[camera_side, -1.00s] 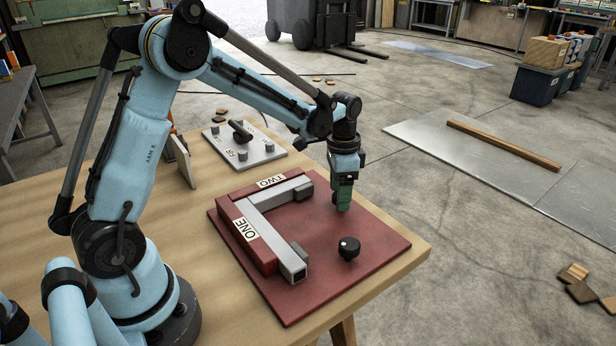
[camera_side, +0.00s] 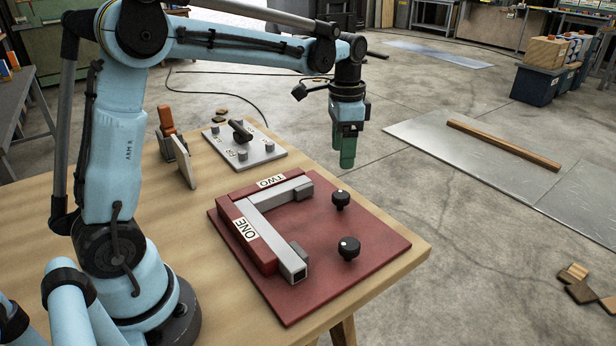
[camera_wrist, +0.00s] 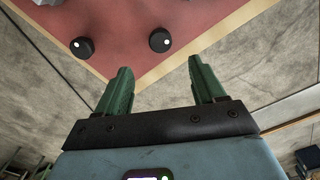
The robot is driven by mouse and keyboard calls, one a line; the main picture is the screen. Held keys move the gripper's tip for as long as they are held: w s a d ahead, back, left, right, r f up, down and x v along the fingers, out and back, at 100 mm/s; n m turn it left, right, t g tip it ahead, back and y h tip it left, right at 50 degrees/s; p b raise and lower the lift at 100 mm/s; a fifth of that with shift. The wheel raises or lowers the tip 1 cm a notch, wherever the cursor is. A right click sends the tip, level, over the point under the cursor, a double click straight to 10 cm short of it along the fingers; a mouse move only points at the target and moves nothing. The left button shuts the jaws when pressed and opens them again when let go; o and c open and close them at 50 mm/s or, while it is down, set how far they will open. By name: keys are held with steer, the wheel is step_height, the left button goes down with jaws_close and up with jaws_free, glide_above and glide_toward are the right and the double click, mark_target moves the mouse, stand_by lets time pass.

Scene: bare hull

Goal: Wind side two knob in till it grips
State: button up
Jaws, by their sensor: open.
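A red board (camera_side: 330,275) on the table carries a grey U-shaped frame (camera_side: 265,222) with labels ONE (camera_side: 251,229) and TWO (camera_side: 270,181). A black knob (camera_side: 341,199) stands on the board off the end of the TWO arm. A second black knob (camera_side: 349,248) stands off the end of the ONE arm. Each shows a pale dot. My gripper (camera_side: 347,166) is open and empty, raised above the TWO-side knob in the side view. The wrist view shows its green fingers (camera_wrist: 160,66) apart, with both knobs beyond them. Thread engagement cannot be seen.
A grey plate (camera_side: 245,146) with a dark handle and several small pegs lies farther back on the wooden table (camera_side: 150,215). An upright pale board (camera_side: 184,162) and an orange-handled object (camera_side: 167,121) stand left of it. The red board's right part is open around the knobs.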

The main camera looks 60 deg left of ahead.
mark_target(341, 195)
steer(key=shift+r, duration=0.65)
steer(key=s+d+f+n+t+y, duration=0.1)
steer(key=s+d+n+t, duration=0.1)
steer(key=s+n+t, duration=0.45)
steer(key=shift+w+a+f+n+g, duration=0.35)
steer(key=shift+w+f, duration=0.7)
steer(key=shift+f, duration=0.85)
steer(key=shift+w+a+f+n+g, duration=0.2)
steer(key=shift+w+f+n+g, duration=0.2)
steer(key=shift+w+f, duration=1.05)
steer(key=shift+w+a+f+n+g, duration=0.35)
steer(key=shift+w+f, duration=0.25)
steer(key=shift+f, duration=1.7)
steer(key=shift+d, duration=0.1)
steer(key=shift+c, duration=0.2)
steer(key=c, duration=1)
steer(key=shift+m+h, duration=0.4)
steer(key=shift+m, duration=0.95)
